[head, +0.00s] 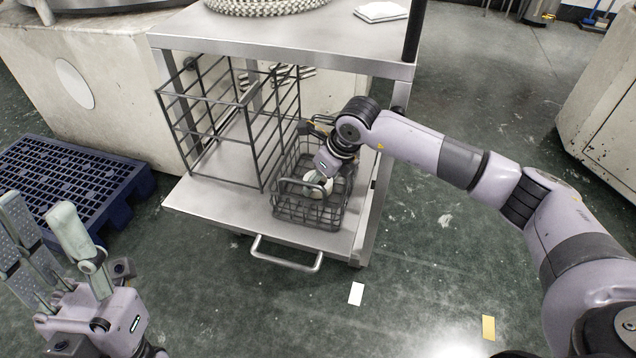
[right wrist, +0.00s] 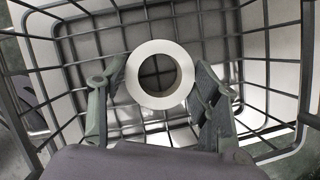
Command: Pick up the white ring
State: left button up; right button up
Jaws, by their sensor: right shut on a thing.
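The white ring (right wrist: 182,74) is inside a small dark wire basket (head: 316,215) and sits between the fingers of my right gripper (right wrist: 160,78). The right gripper reaches down into the basket and is shut on the ring. In the head view the white ring (head: 318,184) is partly hidden by my right gripper and the basket wires. I cannot tell whether it still touches the basket floor. My left gripper (head: 38,212) is open and empty at the lower left, over the floor and away from the cart.
The basket stands on the lower shelf (head: 205,198) of a metal cart, beside a taller wire rack (head: 188,120). The cart's top (head: 345,45) overhangs behind. A handle (head: 286,264) sticks out in front. A blue pallet (head: 70,170) lies left. Floor to the right is mostly clear.

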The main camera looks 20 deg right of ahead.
jog(key=c, duration=0.4)
jog(key=shift+r, duration=0.2)
